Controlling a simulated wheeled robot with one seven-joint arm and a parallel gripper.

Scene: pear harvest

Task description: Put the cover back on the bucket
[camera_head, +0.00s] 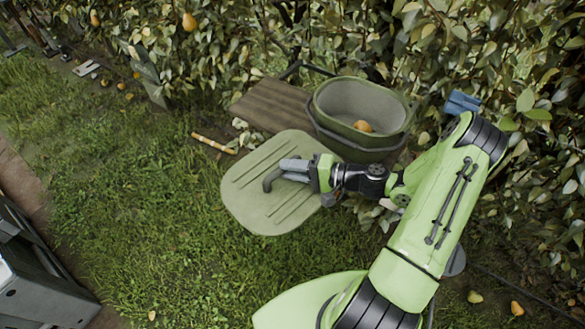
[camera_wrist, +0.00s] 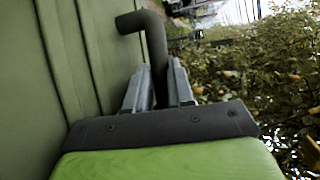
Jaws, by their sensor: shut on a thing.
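The cover (camera_head: 256,207) is a flat, green, rounded panel with long grooves, in the middle of the head view. My gripper (camera_head: 282,172) is shut on the cover's dark bent handle (camera_wrist: 156,50). The cover (camera_wrist: 75,55) fills the left side of the wrist view, beside my fingers. The bucket (camera_head: 402,110) is green-grey and open at the top, just behind and to the right of the cover. A yellow-orange pear (camera_head: 362,126) lies inside it. The cover is apart from the bucket's opening. Whether it touches the ground cannot be told.
A brown wooden board (camera_head: 272,106) lies left of the bucket, with leafy hedge behind. A striped stick (camera_head: 213,143) lies on the grass. A grey machine or box (camera_head: 35,270) stands at the lower left. Open grass (camera_head: 130,190) spreads left of the cover.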

